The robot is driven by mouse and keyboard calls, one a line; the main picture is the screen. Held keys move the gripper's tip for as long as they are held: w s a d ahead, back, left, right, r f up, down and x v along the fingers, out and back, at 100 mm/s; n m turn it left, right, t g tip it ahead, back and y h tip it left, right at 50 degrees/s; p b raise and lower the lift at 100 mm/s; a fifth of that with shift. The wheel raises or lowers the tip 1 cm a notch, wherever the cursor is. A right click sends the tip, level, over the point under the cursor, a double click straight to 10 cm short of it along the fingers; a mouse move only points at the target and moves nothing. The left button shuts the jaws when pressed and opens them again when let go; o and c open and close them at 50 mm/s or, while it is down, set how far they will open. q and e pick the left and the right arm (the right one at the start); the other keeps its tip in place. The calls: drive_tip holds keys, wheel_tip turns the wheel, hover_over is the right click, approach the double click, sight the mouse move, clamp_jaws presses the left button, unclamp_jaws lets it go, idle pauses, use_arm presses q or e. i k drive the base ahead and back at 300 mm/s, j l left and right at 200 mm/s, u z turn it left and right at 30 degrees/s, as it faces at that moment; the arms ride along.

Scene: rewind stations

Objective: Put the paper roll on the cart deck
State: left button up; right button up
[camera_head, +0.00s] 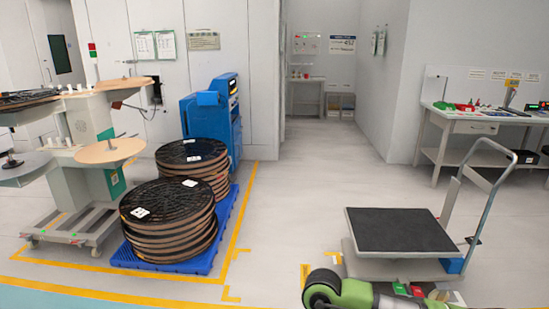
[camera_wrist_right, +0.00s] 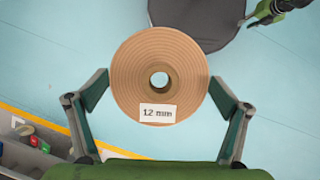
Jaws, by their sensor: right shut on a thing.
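The paper roll (camera_wrist_right: 158,48) is tan, with a round core hole and a white "12 mm" label. In the right wrist view its face is toward the camera. My right gripper (camera_wrist_right: 162,92) is shut on it, one finger at each side. The cart (camera_head: 470,205) stands at the right in the head view. Its flat dark deck (camera_head: 400,229) is bare. Neither the roll nor the right fingers show in the head view. A green and black arm part at the top right of the wrist view may be my left gripper (camera_wrist_right: 285,6); its jaws are unclear.
Black reels are stacked on a blue pallet (camera_head: 228,228) at the left, beside a reel machine (camera_head: 90,150). A blue machine (camera_head: 212,115) stands behind. A workbench (camera_head: 470,127) is at the right wall. Floor between pallet and cart is clear.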

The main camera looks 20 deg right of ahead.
sight(373, 228)
drive_tip(key=i+l+z, duration=0.25)
drive_tip(key=i, duration=0.55)
drive_tip(key=i+z, duration=0.25)
drive_tip(key=i, duration=0.55)
drive_tip(key=i+z, duration=0.3)
drive_tip(key=i, duration=0.25)
drive_tip(key=i+j+z, duration=0.25)
drive_tip(key=i, duration=0.3)
drive_tip(key=i+j+z, duration=0.1)
drive_tip(key=i+z, duration=0.2)
drive_tip(key=i, duration=0.25)
drive_tip(key=i+j+z, duration=0.3)
drive_tip(key=i, duration=0.2)
